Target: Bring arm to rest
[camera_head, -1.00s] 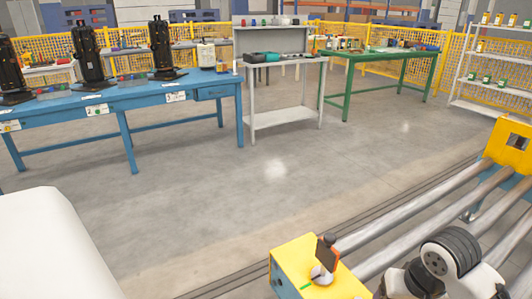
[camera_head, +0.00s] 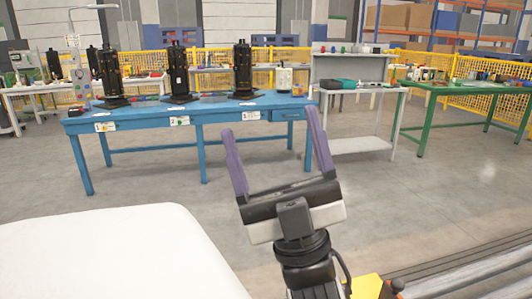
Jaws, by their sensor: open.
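My gripper (camera_head: 277,155) is raised in the lower middle of the head view. Its two purple fingers are spread wide apart and point upward. Nothing is between them. The black wrist below it runs down to the bottom edge of the picture. The rest of my arm is out of view or hidden below the frame. In the picture the fingers overlap the right end of the blue workbench (camera_head: 160,122), which stands well behind them.
Several black compressors (camera_head: 243,72) stand on the blue workbench. A grey bench (camera_head: 362,144) and a green table (camera_head: 424,121) stand to the right. Metal rails (camera_head: 470,280) cross the lower right. A white rounded surface (camera_head: 110,255) fills the lower left. Grey floor between is clear.

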